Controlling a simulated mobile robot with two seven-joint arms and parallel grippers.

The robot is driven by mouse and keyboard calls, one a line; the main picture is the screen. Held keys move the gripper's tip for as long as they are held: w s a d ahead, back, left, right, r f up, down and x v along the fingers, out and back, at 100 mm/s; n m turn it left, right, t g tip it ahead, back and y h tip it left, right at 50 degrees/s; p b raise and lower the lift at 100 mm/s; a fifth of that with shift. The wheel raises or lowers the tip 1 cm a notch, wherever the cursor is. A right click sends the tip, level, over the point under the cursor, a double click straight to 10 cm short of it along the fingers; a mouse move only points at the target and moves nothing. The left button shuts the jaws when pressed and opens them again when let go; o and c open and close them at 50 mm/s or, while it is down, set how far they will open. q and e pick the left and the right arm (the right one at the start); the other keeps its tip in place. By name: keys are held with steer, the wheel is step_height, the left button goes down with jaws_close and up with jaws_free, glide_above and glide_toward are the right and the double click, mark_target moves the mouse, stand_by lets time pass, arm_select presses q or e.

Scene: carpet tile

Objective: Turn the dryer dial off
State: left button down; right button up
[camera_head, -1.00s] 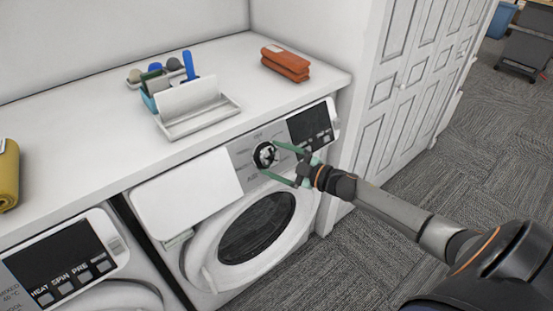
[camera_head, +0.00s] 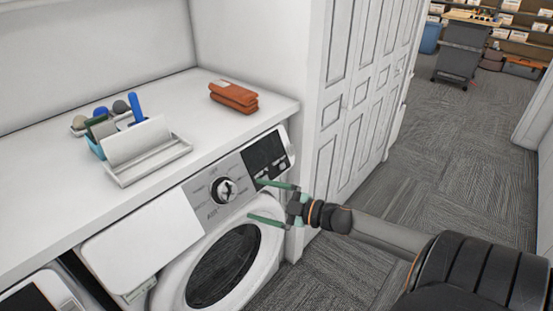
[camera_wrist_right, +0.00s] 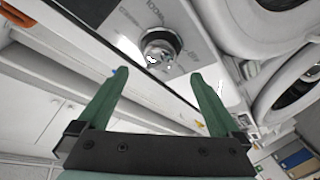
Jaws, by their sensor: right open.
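The dryer dial (camera_head: 224,190) is a round silver and black knob on the grey control panel of the right-hand machine, the dryer (camera_head: 183,268). In the right wrist view the dial (camera_wrist_right: 159,50) shows beyond the fingertips, with a gap between. My right gripper (camera_head: 254,200) is open and empty, to the right of the dial and apart from it. Its two green fingers point toward the panel; they also show in the right wrist view (camera_wrist_right: 160,78). My left gripper is not in view.
A white counter (camera_head: 60,199) runs above the machines. It holds folded orange-brown cloths (camera_head: 233,97), a white tray (camera_head: 150,165) and a caddy with brushes (camera_head: 112,122). A white panelled door (camera_head: 350,110) stands right of the dryer. Carpeted floor (camera_head: 440,150) is open at the right.

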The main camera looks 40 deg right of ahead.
steer(key=shift+v, duration=2.1)
steer(key=s+a+f+m+g+h, duration=0.1)
steer(key=s+a+f+m+h, duration=0.1)
steer(key=s+a+f+m, duration=0.3)
steer(key=s+a+f+m+g+h, duration=0.1)
steer(key=a+f+h, duration=0.15)
steer(key=f, duration=0.45)
steer(key=s+a+f+m+g, duration=0.2)
steer(key=s+a+f, duration=0.1)
steer(key=a, duration=0.4)
steer(key=s+a+f+m+g, duration=0.2)
steer(key=s+a+f, duration=0.2)
steer(key=a, duration=0.4)
steer(key=shift+s+a+f, duration=0.25)
steer(key=shift+s+f, duration=0.05)
steer(key=shift+s, duration=0.55)
steer(key=shift+y, duration=0.25)
